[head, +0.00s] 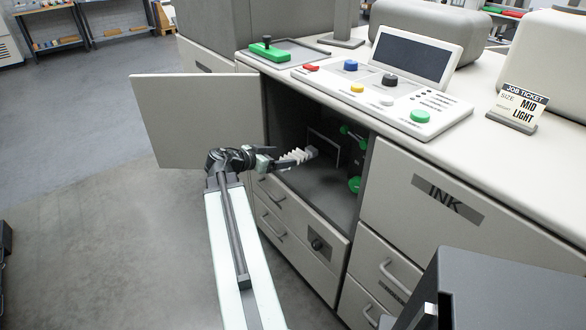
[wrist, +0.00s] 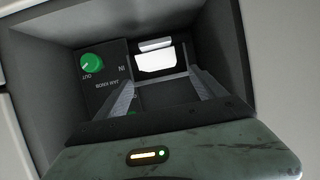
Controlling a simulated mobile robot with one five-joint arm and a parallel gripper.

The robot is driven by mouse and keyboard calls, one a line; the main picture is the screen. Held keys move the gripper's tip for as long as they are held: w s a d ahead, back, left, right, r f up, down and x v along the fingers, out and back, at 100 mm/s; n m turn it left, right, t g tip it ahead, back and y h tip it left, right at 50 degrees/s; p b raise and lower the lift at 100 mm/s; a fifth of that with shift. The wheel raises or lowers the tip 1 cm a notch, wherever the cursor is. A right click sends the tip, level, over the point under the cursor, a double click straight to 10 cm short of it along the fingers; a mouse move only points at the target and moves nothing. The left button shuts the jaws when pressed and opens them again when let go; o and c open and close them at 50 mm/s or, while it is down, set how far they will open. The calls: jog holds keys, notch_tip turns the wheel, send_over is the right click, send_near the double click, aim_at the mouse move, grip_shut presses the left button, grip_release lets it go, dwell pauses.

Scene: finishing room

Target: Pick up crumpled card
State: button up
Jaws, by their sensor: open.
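In the wrist view a small bright white piece (wrist: 156,62) shows at the back of the compartment, beyond and between my fingertips. It may be the crumpled card, but I cannot make out any creases. My gripper (wrist: 162,82) is open, its two fingers apart with nothing between them. In the head view my gripper (head: 312,152) reaches into the open cabinet compartment (head: 300,110) from the left. The card cannot be made out in the head view.
The cabinet door (head: 195,120) stands open left of my arm. Green knobs (head: 354,184) line the compartment's right side; a green dial (wrist: 91,65) shows at left in the wrist view. Drawers (head: 275,225) lie below. A control panel (head: 385,95) sits on the counter above.

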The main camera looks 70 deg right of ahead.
aim_at(293, 155)
jog(key=b+x, duration=0.3)
jog(key=x, duration=0.4)
jog(key=shift+d+f, duration=0.3)
jog(key=shift+f, duration=0.05)
jog(key=shift+r, duration=0.1)
jog(key=c, duration=1.4)
